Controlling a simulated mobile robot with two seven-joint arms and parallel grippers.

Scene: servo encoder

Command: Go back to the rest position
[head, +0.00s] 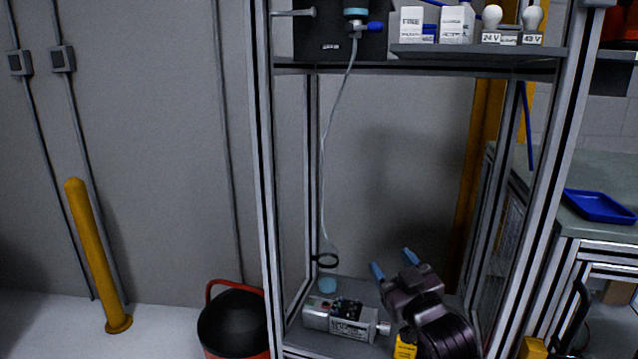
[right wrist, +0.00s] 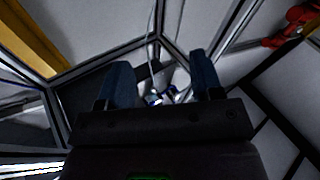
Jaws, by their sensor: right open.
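My right gripper (head: 392,263) is inside the lower bay of the metal frame rack, in the lower right of the head view. Its blue fingertips are apart with nothing between them. In the right wrist view the two fingers (right wrist: 160,82) also stand wide apart and empty. A silver servo motor with an encoder (head: 340,318) lies on the rack's lower shelf, to the left of my right gripper and apart from it. My left gripper is not in view.
The rack's upper shelf (head: 470,50) holds white boxes and bulbs. A thin tube (head: 324,150) hangs down to a black ring (head: 325,261). A black and red bucket (head: 233,322) stands left of the rack. A blue tray (head: 600,206) lies on the bench at right.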

